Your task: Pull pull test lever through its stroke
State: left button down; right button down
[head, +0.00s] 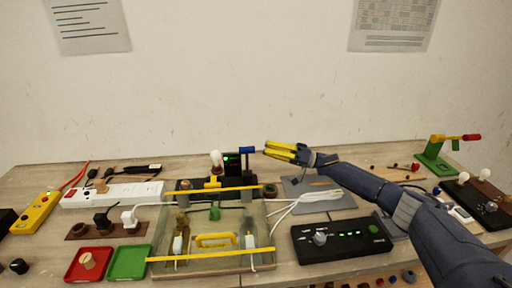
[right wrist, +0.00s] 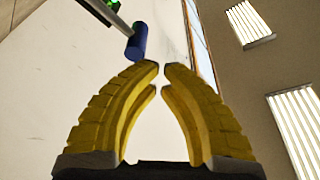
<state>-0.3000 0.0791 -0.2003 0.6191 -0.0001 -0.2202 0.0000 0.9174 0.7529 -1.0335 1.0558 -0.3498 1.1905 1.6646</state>
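The pull test lever seems to be the blue handle (head: 247,150) on a short arm beside a dark block with a small lit display (head: 231,163), at the back middle of the bench. The blue handle also shows in the right wrist view (right wrist: 138,42), just beyond and left of the fingertips. My right gripper (head: 265,149) is raised to the right of the handle, its yellow fingers pointing left at it. In the right wrist view its fingertips (right wrist: 161,66) are close together, with a narrow empty gap. They appear apart from the handle. My left gripper is out of view.
A clear tray (head: 163,243) with yellow bars stands in front of the lever. A green press with a red handle (head: 471,137) stands at the right.

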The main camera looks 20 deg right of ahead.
jog(key=shift+v, duration=1.75)
